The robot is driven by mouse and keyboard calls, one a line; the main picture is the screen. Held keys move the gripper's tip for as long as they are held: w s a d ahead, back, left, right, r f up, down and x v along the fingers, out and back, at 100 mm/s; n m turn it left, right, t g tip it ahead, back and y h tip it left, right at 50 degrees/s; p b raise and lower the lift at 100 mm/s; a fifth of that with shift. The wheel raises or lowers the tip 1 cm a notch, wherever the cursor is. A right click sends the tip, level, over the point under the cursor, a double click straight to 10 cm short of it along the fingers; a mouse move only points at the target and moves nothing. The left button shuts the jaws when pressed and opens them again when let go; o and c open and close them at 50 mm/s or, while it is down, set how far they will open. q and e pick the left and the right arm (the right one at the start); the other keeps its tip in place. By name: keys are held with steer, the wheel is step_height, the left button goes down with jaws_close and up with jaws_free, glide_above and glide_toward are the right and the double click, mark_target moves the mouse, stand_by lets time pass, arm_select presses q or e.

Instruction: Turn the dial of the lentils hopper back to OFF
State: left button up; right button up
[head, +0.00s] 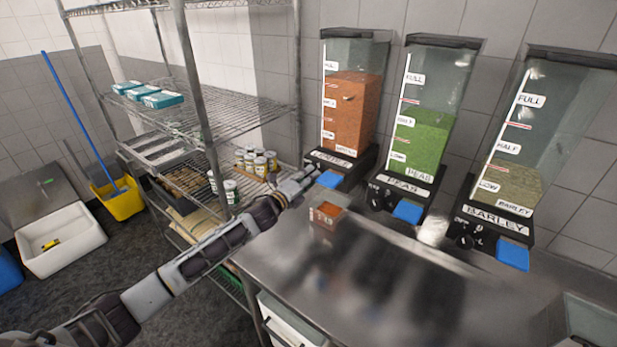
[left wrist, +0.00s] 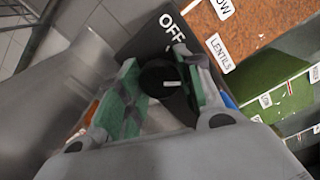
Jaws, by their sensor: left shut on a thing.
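The lentils hopper (head: 350,105) is the leftmost of three clear dispensers in the head view, more than half full of orange-brown lentils. Its black dial (left wrist: 158,80) shows in the left wrist view with a short white mark; the OFF label (left wrist: 172,32) is printed on the black base above it. My left gripper (head: 304,180) reaches the left front of the hopper base. In the left wrist view its two green-padded fingers (left wrist: 163,92) are shut on the dial, one on each side. Whether the mark lines up with OFF I cannot tell. My right gripper is not in view.
A small clear container (head: 327,214) with orange lentils stands on the steel counter (head: 350,270) below the lentils hopper's blue tab (head: 330,179). The peas hopper (head: 424,135) and barley hopper (head: 520,175) stand to the right. A wire shelf (head: 235,110) stands left, close to my left arm.

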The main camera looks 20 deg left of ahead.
arm_select(q)
steer(key=n, duration=0.3)
steer(key=shift+n+p, duration=0.35)
steer(key=shift+n, duration=0.05)
steer(key=n, duration=0.9)
steer(key=shift+n, duration=0.3)
steer(key=o, duration=1)
steer(key=shift+o, duration=0.2)
steer(key=shift+s+a, duration=0.1)
steer(key=shift+s, duration=0.1)
steer(key=v, duration=1.1)
steer(key=shift+s, duration=0.3)
stand_by(0.4)
